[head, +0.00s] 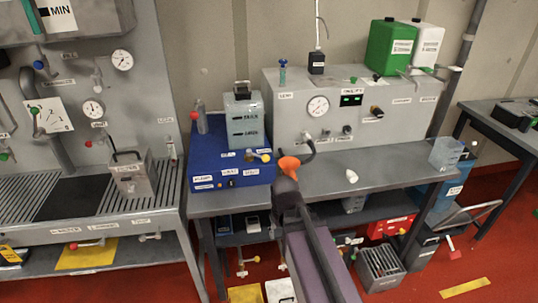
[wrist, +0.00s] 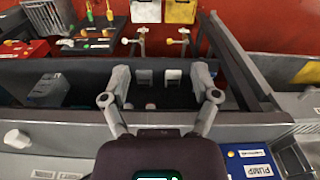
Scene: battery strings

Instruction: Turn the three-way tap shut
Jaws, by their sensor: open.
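No fitting is legibly marked as the three-way tap, so I cannot tell which one it is. A small fitting with a yellow handle (head: 265,157) sits at the blue box's right side. Small fittings with coloured knobs (head: 242,263) show below the bench, and similar ones (wrist: 142,41) show in the wrist view. My gripper (wrist: 161,78) is open and empty, its fingers spread above the bench edge and the gap behind it. In the head view my arm reaches up to the bench just right of the blue box; the fingers cannot be made out.
The blue box (head: 202,160) carries a grey canister (head: 243,120). An orange piece (head: 289,163) shows at my arm's end. A white knob-like item (head: 352,176) lies on the bench, with bare bench (head: 390,168) to its right. Crates and a red box (head: 388,227) stand below.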

